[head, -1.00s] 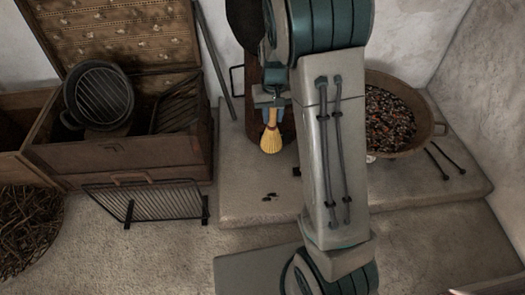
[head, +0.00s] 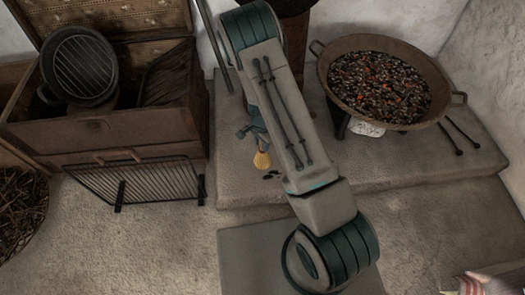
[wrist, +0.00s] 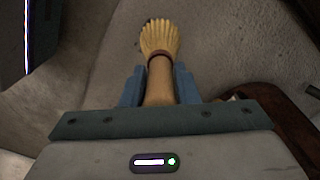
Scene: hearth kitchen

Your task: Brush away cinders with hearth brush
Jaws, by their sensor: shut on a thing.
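The hearth brush has pale yellow bristles (head: 262,160) and a wooden handle (wrist: 159,82). My gripper (wrist: 158,88) is shut on the handle, with a blue finger on each side. The bristles fan out ahead of it in the wrist view. In the head view, my gripper (head: 256,138) is partly behind my arm, and the bristles point down, just above the cinders. The cinders (head: 270,175) are a few small dark bits on the pale stone hearth slab (head: 400,165). I cannot tell whether the bristles touch the slab.
A wide pan of glowing embers (head: 383,85) stands on the slab at right, with dark tongs (head: 460,137) beside it. A wooden chest (head: 120,110) holding a ridged pan (head: 80,67) is at left, a black grate (head: 130,183) leaning before it. A rod (head: 213,45) leans against the wall.

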